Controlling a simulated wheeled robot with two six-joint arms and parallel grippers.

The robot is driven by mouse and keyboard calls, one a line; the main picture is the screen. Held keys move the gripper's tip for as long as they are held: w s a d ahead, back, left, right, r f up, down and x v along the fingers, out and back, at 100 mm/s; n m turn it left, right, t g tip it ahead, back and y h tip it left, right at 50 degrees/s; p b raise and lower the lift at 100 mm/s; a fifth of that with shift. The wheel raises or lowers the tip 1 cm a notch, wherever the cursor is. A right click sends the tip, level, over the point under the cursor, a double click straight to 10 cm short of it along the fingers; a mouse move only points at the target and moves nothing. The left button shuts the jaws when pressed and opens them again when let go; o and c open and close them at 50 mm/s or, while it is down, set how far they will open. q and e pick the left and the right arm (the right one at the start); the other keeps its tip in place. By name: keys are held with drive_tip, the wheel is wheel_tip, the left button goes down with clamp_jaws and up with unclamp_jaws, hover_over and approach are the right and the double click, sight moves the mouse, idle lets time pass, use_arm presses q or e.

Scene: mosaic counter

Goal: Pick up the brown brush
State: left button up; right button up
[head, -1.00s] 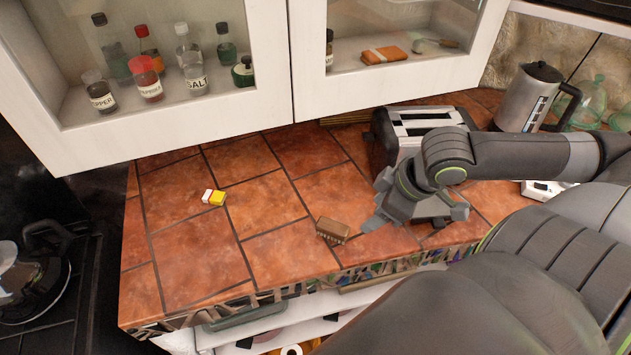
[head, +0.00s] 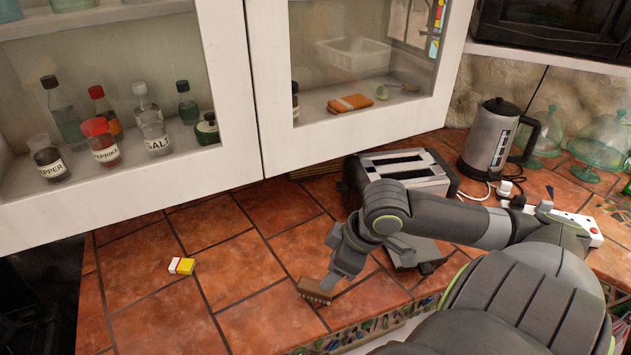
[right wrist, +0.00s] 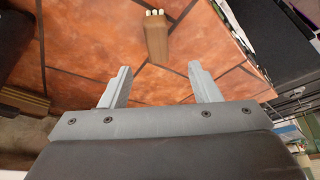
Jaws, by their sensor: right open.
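The brown brush (head: 314,291) lies on the terracotta-tiled counter near its front edge. In the right wrist view a brown block with pale tips at its far end, seemingly the same brush (right wrist: 157,40), lies ahead of the fingers and roughly centred between them. My right gripper (head: 338,272) reaches down just beside the brush in the head view and partly overlaps its right side. In the wrist view the right gripper (right wrist: 160,88) has its two fingers apart with nothing between them. My left gripper is not in view.
A small yellow and white block (head: 181,265) lies left on the counter. A toaster (head: 400,171) stands behind my right arm, with a kettle (head: 490,138) farther right. A white-framed cabinet (head: 252,110) overhangs the back.

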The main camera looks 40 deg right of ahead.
hover_over(317, 285)
drive_tip(key=s, duration=0.2)
drive_tip(key=f+b, duration=0.1)
drive_tip(key=f, duration=0.3)
drive_tip(key=shift+d, duration=0.2)
drive_tip(key=shift+d+x, duration=0.1)
drive_tip(key=shift+x, duration=1.5)
drive_tip(key=shift+d+x, duration=0.15)
drive_tip(key=shift+x, duration=1.45)
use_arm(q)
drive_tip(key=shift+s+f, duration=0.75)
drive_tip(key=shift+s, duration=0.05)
use_arm(e)
drive_tip(key=shift+c, duration=0.2)
drive_tip(key=c, duration=1.1)
